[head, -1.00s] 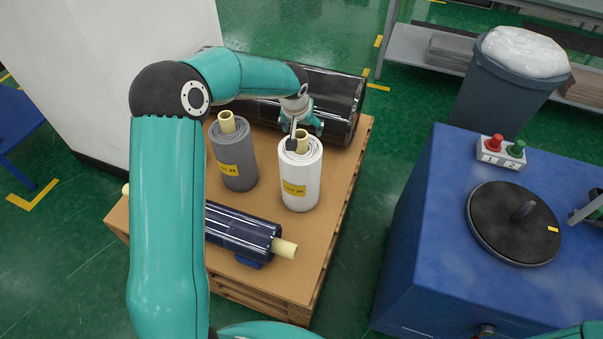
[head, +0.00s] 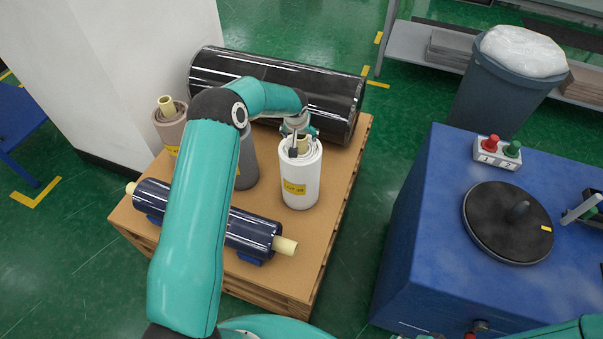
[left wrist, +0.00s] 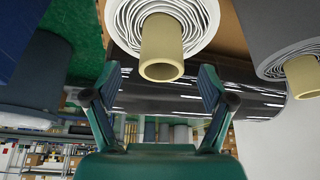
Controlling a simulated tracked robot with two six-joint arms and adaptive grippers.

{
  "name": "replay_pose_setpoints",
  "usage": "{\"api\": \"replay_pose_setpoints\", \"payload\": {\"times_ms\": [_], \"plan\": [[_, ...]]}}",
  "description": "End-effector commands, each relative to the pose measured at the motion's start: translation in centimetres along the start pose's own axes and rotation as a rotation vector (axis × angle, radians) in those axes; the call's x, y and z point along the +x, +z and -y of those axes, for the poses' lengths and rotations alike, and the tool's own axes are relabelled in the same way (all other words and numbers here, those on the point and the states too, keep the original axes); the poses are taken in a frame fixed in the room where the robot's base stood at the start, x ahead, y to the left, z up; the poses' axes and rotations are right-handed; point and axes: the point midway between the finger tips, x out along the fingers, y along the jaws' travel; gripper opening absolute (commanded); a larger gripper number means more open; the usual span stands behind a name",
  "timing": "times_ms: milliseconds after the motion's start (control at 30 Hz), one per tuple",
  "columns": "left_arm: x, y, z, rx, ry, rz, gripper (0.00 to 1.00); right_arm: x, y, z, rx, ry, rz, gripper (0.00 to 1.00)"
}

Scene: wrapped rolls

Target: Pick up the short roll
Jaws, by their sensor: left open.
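Three wrapped rolls stand upright on a pallet (head: 285,272): a white one (head: 300,182) with a yellow label, a grey one (head: 246,165) and a brownish one (head: 166,122). The last two are partly hidden by my left arm. My left gripper (head: 300,146) is at the top of the white roll, by its cream core. In the left wrist view, the open fingers (left wrist: 160,82) are on either side of the core end (left wrist: 161,60), with nothing held. I cannot tell whether they touch it.
A dark blue roll (head: 250,228) lies on blue supports at the pallet's front; a large black roll (head: 335,95) lies behind. To the right stand a blue machine (head: 425,215) with a black turntable (head: 490,235) and a bin (head: 495,95). Green floor separates pallet and machine.

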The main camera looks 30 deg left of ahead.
Motion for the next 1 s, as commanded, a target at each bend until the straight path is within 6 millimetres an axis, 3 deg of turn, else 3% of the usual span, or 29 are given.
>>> {"api": "replay_pose_setpoints", "payload": {"times_ms": [167,333,633,1000], "plan": [[2.0,-0.4,0.1,0.000,0.000,0.003,0.82,-1.7,0.0,0.6,0.000,0.000,0.000,0.40],[3.9,-0.3,0.1,0.000,0.000,0.002,0.82,-2.0,0.0,0.7,0.000,0.000,0.000,0.40],[4.4,-0.3,0.1,0.001,0.001,0.000,0.82,-1.9,0.0,0.7,0.000,0.000,0.000,0.40],[4.3,-0.3,0.0,0.002,0.001,0.001,0.21,-1.9,0.0,0.7,0.000,0.000,0.000,0.40]]}}
